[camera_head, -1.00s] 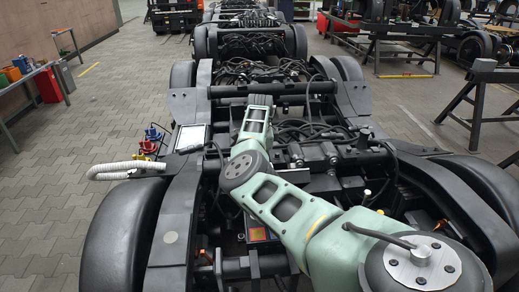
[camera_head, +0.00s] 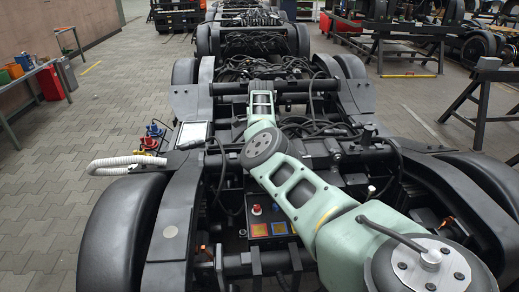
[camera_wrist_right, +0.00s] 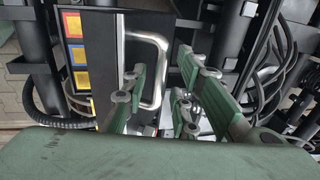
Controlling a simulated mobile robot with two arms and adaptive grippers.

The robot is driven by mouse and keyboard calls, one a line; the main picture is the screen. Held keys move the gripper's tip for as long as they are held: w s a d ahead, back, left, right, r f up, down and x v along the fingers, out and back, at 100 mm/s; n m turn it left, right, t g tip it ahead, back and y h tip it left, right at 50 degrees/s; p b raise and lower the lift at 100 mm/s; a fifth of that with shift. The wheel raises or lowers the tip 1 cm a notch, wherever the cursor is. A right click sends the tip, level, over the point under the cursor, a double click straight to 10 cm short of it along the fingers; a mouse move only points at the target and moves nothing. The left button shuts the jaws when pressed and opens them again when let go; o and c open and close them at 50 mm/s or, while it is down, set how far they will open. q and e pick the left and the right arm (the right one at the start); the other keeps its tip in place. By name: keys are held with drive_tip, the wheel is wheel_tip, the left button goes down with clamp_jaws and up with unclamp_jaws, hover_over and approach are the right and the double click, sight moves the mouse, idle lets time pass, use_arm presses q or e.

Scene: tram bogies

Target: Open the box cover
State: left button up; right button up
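A dark box (camera_head: 272,243) with a red knob and coloured squares sits low among the bogie parts in the head view, partly covered by my right arm. In the right wrist view a dark panel (camera_wrist_right: 98,48) carries red, yellow and blue squares and a silver U-shaped handle (camera_wrist_right: 160,72). My right gripper (camera_wrist_right: 165,88) is open, with green fingers on both sides of the handle's long bar. I cannot tell whether they touch it. The right gripper's fingers are hidden in the head view. My left gripper is in neither view.
Bogie frames with wheels (camera_head: 122,225), bars and black cables crowd around the box. A tablet-like screen (camera_head: 193,135) and a white hose (camera_head: 125,165) are on the left. Open paved floor (camera_head: 45,195) lies further left.

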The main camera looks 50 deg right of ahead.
drive_tip(key=shift+s+r, duration=0.1)
drive_tip(key=shift+r, duration=0.1)
wheel_tip(320, 180, up, 12)
drive_tip(key=s+a, duration=0.1)
drive_tip(key=shift+s+a+f, duration=0.25)
drive_tip(key=shift+s, duration=0.15)
drive_tip(key=shift+f, duration=0.1)
idle(0.5)
